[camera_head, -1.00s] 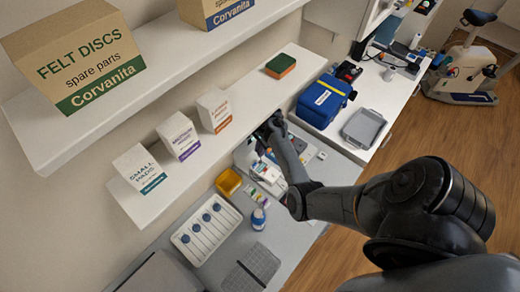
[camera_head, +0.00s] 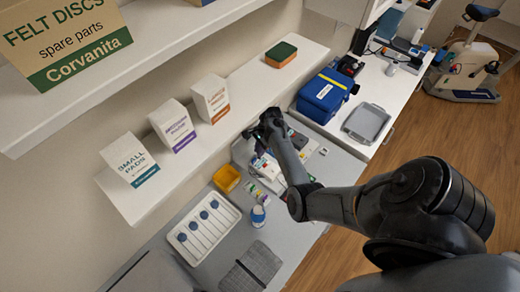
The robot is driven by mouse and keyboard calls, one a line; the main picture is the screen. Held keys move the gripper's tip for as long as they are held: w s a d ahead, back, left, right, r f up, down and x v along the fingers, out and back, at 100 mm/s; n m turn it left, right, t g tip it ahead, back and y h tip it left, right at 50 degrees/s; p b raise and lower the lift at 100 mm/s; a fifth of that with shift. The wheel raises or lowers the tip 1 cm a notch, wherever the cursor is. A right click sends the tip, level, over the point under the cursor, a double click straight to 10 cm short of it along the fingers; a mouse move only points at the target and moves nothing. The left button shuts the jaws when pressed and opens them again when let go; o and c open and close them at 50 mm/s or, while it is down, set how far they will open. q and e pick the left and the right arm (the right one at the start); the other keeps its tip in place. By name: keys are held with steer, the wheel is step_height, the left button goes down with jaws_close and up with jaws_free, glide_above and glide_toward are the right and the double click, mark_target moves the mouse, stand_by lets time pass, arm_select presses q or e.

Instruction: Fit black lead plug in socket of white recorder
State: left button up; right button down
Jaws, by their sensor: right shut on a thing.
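My right gripper (camera_head: 270,123) is at the far end of my dark right arm, at the back of the grey worktop, beside the wall shelf's edge. It is shut on a small dark thing that blends with its fingers, so I cannot tell whether this is the black lead plug. A white device (camera_head: 266,166), which looks like the recorder, sits on the worktop just below the gripper, partly covered by my arm. Its socket is too small to make out. I cannot tell whether the held thing touches the device. My left gripper is out of view.
The wall shelf (camera_head: 185,160) with small cartons (camera_head: 131,160) overhangs the worktop's left side. A blue case (camera_head: 323,97) stands right of the gripper.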

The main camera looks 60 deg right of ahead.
steer(key=shift+f, duration=0.4)
stand_by(0.3)
steer(key=shift+f, duration=0.2)
stand_by(0.4)
steer(key=shift+f+b, duration=0.3)
stand_by(0.5)
steer(key=shift+f, duration=0.25)
stand_by(0.4)
stand_by(0.7)
